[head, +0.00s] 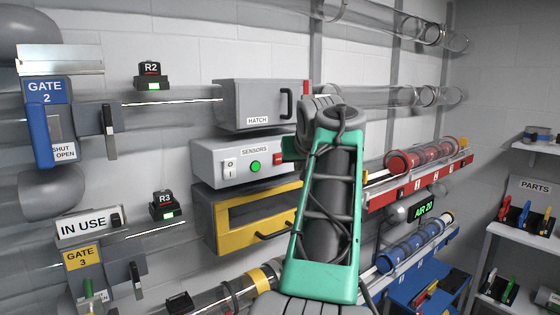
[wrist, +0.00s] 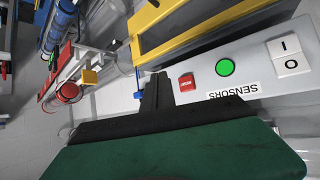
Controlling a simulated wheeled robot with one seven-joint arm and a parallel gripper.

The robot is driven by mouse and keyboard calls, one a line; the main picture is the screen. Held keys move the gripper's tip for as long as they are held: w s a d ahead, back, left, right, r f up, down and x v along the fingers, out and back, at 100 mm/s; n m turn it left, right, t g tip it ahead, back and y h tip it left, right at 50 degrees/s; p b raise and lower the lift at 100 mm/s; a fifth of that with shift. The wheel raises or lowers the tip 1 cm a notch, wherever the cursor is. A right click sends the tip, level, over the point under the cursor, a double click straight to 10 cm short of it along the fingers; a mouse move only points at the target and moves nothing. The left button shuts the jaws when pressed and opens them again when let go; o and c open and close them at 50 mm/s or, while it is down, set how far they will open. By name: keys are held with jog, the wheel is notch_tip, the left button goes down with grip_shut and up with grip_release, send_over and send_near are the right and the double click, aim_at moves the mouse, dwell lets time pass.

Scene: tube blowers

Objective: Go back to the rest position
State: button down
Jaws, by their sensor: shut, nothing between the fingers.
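My gripper (wrist: 155,88) is shut and empty, its dark fingers reaching up from the green hand in the wrist view. In that view, the fingertips show beside the red button of the sensors box (wrist: 255,75), which appears upside down. I cannot tell whether they touch it. In the head view my green and grey arm rises in front of the wall equipment and hides most of the gripper. The sensors box also shows there (head: 210,165), left of the arm, with a lit green button, a white rocker switch and a red button.
A grey hatch box (head: 262,103) is above the sensors box and a yellow-framed box (head: 225,222) below. A red rack (head: 405,192) and a blue rack (head: 418,257) hold capsules at right. Gate 2 (head: 45,92) and Gate 3 (head: 82,257) are at left. Parts shelves (head: 525,238) stand far right.

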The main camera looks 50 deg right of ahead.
dwell(0.7)
jog(key=s+f+m+g+y, duration=0.1)
jog(key=s+f+g, duration=0.15)
jog(key=f, duration=0.75)
jog(key=s+f+m+g+y, duration=0.1)
jog(key=s+f, duration=0.2)
jog(key=f, duration=0.7)
jog(key=s+a+f+g+y, duration=0.1)
jog(key=s+a+f+y, duration=0.1)
jog(key=a+f, duration=0.8)
jog(key=a+f+n+g+y, duration=0.15)
jog(key=a+f, duration=0.35)
jog(key=a, duration=0.5)
jog(key=a+f+n+y, duration=0.1)
jog(key=a+f+n, duration=0.25)
jog(key=a, duration=0.65)
jog(key=w+a+r+n+t+y, duration=0.1)
jog(key=a+n, duration=0.4)
jog(key=a, duration=1.1)
jog(key=shift+w+a+r+n+t, duration=0.4)
jog(key=shift+w+r, duration=0.2)
jog(key=shift+w, duration=0.05)
